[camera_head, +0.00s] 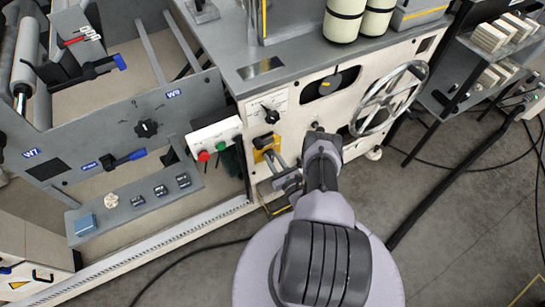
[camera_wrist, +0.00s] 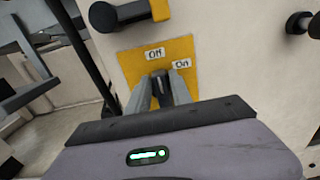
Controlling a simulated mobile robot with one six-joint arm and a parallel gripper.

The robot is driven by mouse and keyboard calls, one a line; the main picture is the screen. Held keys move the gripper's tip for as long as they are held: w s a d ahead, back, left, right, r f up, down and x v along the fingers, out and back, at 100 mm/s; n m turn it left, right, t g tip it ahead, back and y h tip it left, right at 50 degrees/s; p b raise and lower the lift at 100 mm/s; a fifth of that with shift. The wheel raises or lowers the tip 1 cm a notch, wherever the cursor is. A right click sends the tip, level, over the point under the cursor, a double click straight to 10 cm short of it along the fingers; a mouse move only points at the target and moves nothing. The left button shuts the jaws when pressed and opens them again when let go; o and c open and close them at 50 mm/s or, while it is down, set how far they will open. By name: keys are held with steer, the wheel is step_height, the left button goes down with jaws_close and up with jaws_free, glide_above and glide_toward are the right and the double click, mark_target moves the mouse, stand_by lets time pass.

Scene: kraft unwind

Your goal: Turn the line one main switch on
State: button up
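The main switch has a yellow plate with "Off" and "On" labels, seen in the wrist view (camera_wrist: 183,47). "Off" is at the top and "On" is lower right. Its black handle (camera_wrist: 163,88) is between the two grey fingers of my gripper (camera_wrist: 161,85), filling the narrow gap, so the gripper looks shut on it. The handle points roughly up toward "Off"; its lower part is hidden. In the head view my gripper (camera_head: 277,166) reaches the machine front just below the yellow plate (camera_head: 262,143), and the fingers partly hide the switch.
A black rotary knob (camera_head: 269,115) sits above the switch. A box with red and green buttons (camera_head: 215,147) is to its left. A large handwheel (camera_head: 389,98) is to the right. A black knob (camera_wrist: 130,15) juts out above the plate in the wrist view. The floor at right is mostly clear, with cables.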

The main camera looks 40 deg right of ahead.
jaws_close()
steer(key=shift+d, duration=0.1)
steer(key=shift+s+d+f+m+b, duration=0.1)
steer(key=shift+d+f+m+b, duration=0.25)
steer(key=shift+m+b, duration=1.7)
steer(key=shift+d+f+m+b, duration=0.2)
steer(key=shift+d+f+m, duration=0.1)
steer(key=shift+m, duration=3.5)
steer(key=shift+s+d+f+m+b, duration=0.1)
steer(key=shift+d+f+m+b, duration=0.25)
steer(key=shift+m+b, duration=1.7)
steer(key=shift+w+m+p, duration=0.1)
steer(key=shift+m+p, duration=0.8)
steer(key=shift+m, duration=0.2)
